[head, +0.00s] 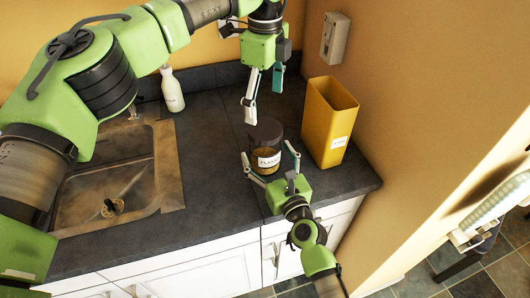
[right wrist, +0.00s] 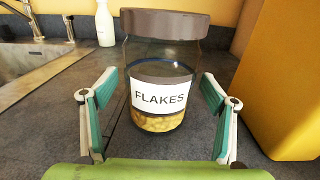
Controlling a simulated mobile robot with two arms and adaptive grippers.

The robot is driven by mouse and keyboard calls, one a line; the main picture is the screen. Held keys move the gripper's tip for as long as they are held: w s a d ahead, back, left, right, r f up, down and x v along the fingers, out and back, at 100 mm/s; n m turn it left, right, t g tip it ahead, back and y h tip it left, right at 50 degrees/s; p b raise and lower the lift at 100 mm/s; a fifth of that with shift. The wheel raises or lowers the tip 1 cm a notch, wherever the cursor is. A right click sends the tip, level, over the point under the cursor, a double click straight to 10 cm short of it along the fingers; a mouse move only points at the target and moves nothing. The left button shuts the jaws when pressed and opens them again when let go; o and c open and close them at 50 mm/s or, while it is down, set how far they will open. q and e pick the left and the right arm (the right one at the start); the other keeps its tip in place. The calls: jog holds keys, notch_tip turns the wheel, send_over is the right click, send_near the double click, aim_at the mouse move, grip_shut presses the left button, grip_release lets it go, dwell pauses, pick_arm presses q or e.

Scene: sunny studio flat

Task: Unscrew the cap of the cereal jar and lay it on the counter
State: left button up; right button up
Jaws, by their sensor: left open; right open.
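The cereal jar (head: 264,159) stands upright on the dark counter (head: 208,160). It is clear, with a white FLAKES label and flakes in its lower part, and it fills the middle of the right wrist view (right wrist: 160,97). Its dark brown cap (right wrist: 165,23) sits on top; it also shows in the head view (head: 266,131). My left gripper (head: 263,100) is open above the jar, fingers pointing down, apart from the cap. My right gripper (head: 270,163) is open low at the jar's front, one finger on each side; in the right wrist view (right wrist: 158,100) both fingers appear clear of the glass.
A yellow container (head: 325,125) stands close on the jar's right, near the wall. A metal sink (head: 120,180) lies to the left, with a white bottle (head: 172,90) behind it. Bare counter lies between sink and jar. The counter's front edge is near my right gripper.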

pick_arm(q)
jog(key=shift+s, duration=0.15)
pick_arm(e)
jog(key=shift+w+a+r, duration=0.1)
jog(key=shift+w+a, duration=0.15)
jog(key=shift+w, duration=0.35)
pick_arm(q)
jog(key=shift+w, duration=0.2)
pick_arm(e)
jog(key=shift+w+a, duration=0.15)
jog(key=shift+w, duration=0.15)
